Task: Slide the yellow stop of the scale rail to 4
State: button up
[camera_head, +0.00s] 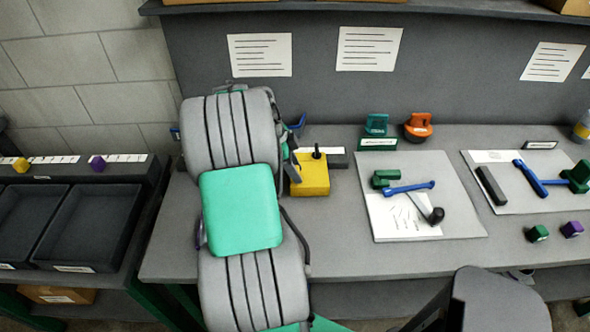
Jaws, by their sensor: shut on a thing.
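The yellow stop (314,178) is a block with a black knob on top. It sits at the front of the scale rail, on the bench just right of my arm. The right end of the scale rail (337,158) shows as a dark bar with a pale strip; my arm hides the rest, and I cannot read its numbers. My gripper (293,166) is mostly hidden behind my arm. The visible part is at the left side of the yellow stop, shut on it. The exact finger contact is hidden.
Green (376,125) and orange (418,127) tools stand at the back. A board (455,209) with a blue-handled tool lies to the right, with another board (508,202) beyond. Dark trays (91,229) stand left, with yellow and purple blocks behind. Bare bench lies before the stop.

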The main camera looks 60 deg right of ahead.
grip_shut()
dwell(0.8)
